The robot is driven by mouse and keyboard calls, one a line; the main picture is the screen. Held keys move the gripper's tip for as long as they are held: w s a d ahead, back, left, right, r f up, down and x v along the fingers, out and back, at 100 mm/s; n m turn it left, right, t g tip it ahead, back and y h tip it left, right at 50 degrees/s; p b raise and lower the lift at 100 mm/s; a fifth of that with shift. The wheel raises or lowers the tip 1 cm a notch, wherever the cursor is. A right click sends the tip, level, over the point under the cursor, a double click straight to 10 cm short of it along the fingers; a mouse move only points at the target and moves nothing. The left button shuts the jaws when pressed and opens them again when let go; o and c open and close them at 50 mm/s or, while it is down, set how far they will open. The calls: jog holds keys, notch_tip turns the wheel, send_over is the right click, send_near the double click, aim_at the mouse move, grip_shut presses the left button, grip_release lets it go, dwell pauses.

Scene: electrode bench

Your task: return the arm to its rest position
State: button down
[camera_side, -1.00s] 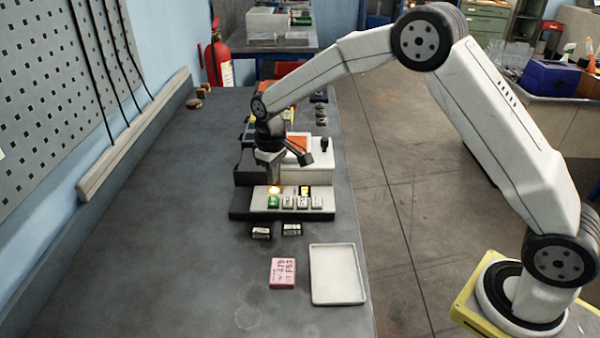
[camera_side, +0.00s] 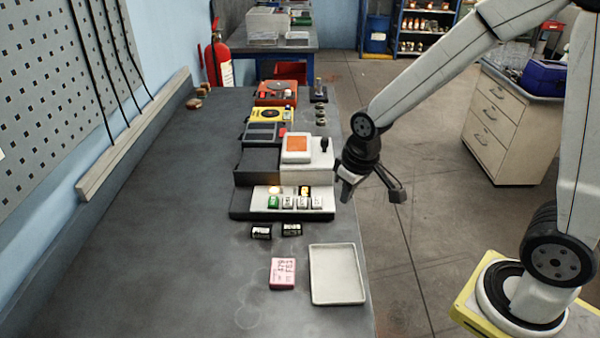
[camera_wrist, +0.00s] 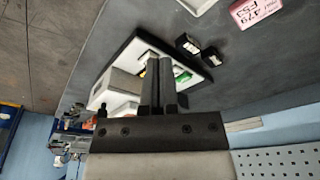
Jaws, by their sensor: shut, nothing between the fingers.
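My gripper (camera_side: 347,190) is at the right edge of the bench in the side view, above and to the right of the electrode device. In the wrist view my gripper (camera_wrist: 158,62) shows its two fingers together, with nothing between them. The device (camera_side: 240,208) has a lit yellow spot, a green block and several white blocks on its front row, and an orange-topped white unit (camera_side: 298,149) behind. It also shows in the wrist view (camera_wrist: 125,85), partly hidden by my fingers.
A white tray (camera_side: 337,300) and a pink labelled box (camera_side: 283,273) lie on the near bench. Two small dark blocks (camera_side: 261,232) sit in front of the device. Yellow (camera_side: 270,115) and red (camera_side: 276,88) instruments stand behind.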

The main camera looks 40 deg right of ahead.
jog(key=s, duration=0.6)
jog(key=shift+s+d+f+m+t, duration=0.3)
jog(key=shift+d+f, duration=0.05)
jog(key=shift+d, duration=0.05)
dwell(2.0)
